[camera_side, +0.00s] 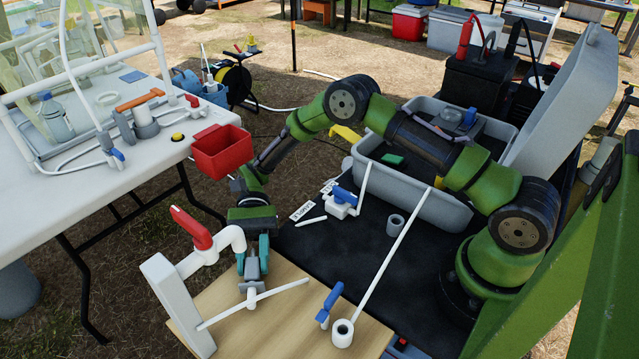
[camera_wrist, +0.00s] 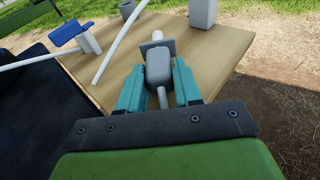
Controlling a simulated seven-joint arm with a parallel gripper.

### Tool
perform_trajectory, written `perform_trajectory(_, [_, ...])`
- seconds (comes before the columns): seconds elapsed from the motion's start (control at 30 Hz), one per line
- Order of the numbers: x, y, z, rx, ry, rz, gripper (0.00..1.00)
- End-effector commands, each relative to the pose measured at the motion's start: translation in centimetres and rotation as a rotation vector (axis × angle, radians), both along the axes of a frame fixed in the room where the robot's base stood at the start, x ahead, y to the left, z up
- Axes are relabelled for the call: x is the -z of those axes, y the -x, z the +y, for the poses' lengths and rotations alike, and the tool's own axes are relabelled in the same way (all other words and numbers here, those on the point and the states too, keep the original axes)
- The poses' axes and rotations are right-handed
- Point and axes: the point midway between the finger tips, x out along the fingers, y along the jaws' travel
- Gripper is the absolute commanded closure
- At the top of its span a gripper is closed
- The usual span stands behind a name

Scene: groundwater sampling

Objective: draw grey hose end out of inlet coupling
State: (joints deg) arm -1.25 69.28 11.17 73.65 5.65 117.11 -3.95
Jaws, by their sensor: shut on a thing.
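My gripper (camera_side: 252,262) has teal fingers and points down over the wooden board. In the wrist view the fingers (camera_wrist: 160,88) stand on both sides of a rounded grey piece (camera_wrist: 158,66), which looks like the grey hose end. They are shut on it. The grey piece (camera_side: 252,273) also shows between the fingers in the side view. A flat grey square plate (camera_wrist: 158,47) lies just beyond it in the wrist view. A white fitting (camera_side: 250,297) shows just below the grey piece. I cannot tell which part is the inlet coupling, or whether the grey piece is still seated in it.
Left of my gripper stands a white pipe (camera_side: 232,238) with a red-handled valve (camera_side: 192,228). A thin white rod (camera_side: 280,293) crosses the board (camera_side: 290,325). A blue-handled valve (camera_side: 329,303) and a white ring (camera_side: 343,331) are at right. A grey tub (camera_side: 440,210) stands behind.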

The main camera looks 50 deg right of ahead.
Motion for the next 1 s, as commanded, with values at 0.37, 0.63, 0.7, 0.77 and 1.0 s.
perform_trajectory(0.37, [2.0, 0.5, -0.2, -0.020, 0.009, -0.037, 0.37])
perform_trajectory(0.63, [1.7, -0.3, -0.9, -0.018, 0.008, -0.037, 0.37])
perform_trajectory(0.7, [1.4, -0.9, -1.5, -0.015, 0.009, -0.035, 0.37])
perform_trajectory(0.77, [1.0, -1.6, -2.2, -0.010, 0.010, -0.031, 0.37])
perform_trajectory(1.0, [-0.8, -4.2, -4.4, -0.003, 0.003, -0.015, 0.37])
